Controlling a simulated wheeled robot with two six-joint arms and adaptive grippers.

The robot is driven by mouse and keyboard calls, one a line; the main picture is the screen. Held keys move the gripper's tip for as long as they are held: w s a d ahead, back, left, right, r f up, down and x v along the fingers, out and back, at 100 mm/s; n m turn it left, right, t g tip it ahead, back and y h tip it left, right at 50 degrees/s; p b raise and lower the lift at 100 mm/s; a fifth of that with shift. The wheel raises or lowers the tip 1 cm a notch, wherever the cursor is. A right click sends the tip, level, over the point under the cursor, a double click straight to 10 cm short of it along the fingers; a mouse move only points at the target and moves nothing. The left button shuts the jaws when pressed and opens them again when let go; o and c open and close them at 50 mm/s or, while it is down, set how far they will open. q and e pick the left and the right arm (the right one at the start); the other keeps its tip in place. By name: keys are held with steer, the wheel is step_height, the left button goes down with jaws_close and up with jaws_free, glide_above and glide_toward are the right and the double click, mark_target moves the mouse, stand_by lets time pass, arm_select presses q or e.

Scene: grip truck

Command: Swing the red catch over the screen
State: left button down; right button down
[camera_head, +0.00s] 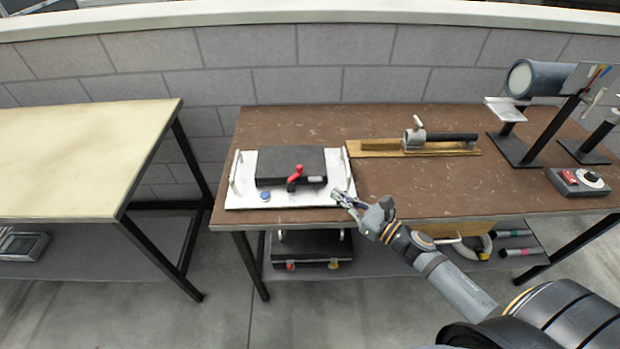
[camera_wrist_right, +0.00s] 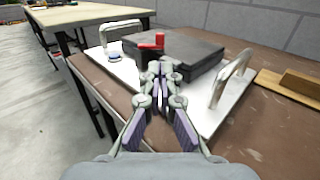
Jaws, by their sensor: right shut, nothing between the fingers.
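The red catch (camera_head: 295,173) sits at the front edge of a dark flat box (camera_head: 285,158), which I take to be the screen. The box rests on a white tray (camera_head: 240,194) with a handle at each side. In the right wrist view the red catch (camera_wrist_right: 152,47) shows just beyond my fingertips, with the dark box (camera_wrist_right: 205,50) behind it. My right gripper (camera_head: 340,196) is shut and empty, over the tray's front right corner in the head view. It also shows in the right wrist view (camera_wrist_right: 160,70). I cannot tell whether it touches anything. My left gripper is not in view.
A wooden board with a clamp (camera_head: 415,137) lies to the right of the tray. A metal stand with a cylinder (camera_head: 540,80) and a small switch box (camera_head: 580,181) are at the far right. A blue button (camera_head: 265,196) is on the tray. Brown tabletop (camera_head: 430,185) is free at centre.

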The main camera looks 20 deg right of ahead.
mark_target(301, 170)
steer(key=p+x, duration=0.4)
steer(key=x, duration=0.6)
steer(key=shift+r, duration=0.1)
steer(key=shift+w+a, duration=0.25)
steer(key=shift+w, duration=0.25)
steer(key=shift+w+n+g+y+b, duration=0.2)
steer(key=shift+n+g+y+b, duration=0.2)
steer(key=shift+y, duration=0.1)
